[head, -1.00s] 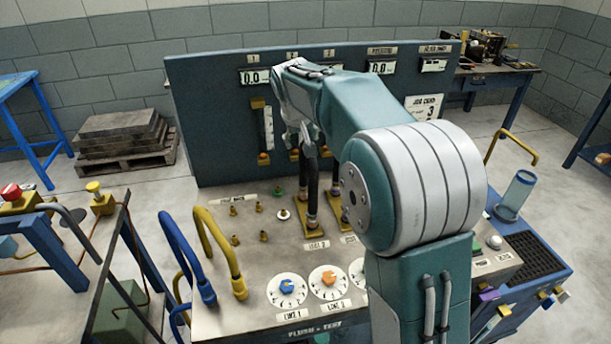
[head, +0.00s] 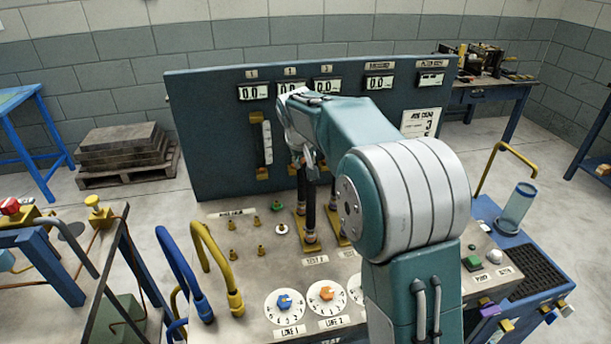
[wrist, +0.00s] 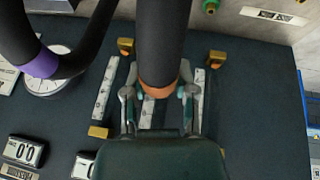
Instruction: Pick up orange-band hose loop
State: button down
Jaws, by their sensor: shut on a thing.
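The orange-band hose loop (wrist: 161,40) is a thick black hose with an orange band (wrist: 160,87) in the wrist view. My gripper (wrist: 158,92) is shut on it at the band, with one finger on each side. In the head view my gripper (head: 309,160) is at the top of a dark hose, in front of the teal panel. My arm hides most of the loops there. A second black hose with a purple band (wrist: 42,64) is at the left in the wrist view, apart from my fingers.
The teal upright panel (head: 215,130) with several displays stands close behind my gripper. Blue (head: 177,262) and yellow (head: 216,255) hoses rise at the bench's left. Dials (head: 284,301) and small brass fittings sit on the bench top.

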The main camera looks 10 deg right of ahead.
jog(key=shift+w+r, duration=0.15)
jog(key=shift+r, duration=0.35)
notch_tip(320, 180, up, 2)
jog(key=shift+a+r, duration=0.1)
jog(key=shift+r, duration=0.15)
jog(key=s+r, duration=0.2)
jog(key=r, duration=0.1)
jog(key=s+d+r, duration=0.1)
jog(key=s+r, duration=0.2)
jog(key=shift+s+d, duration=0.15)
jog(key=shift+s, duration=0.1)
jog(key=s+d+r, duration=0.1)
jog(key=s+r, duration=0.2)
jog(key=s, duration=0.5)
jog(key=shift+s+d+r, duration=0.2)
jog(key=shift+d, duration=0.15)
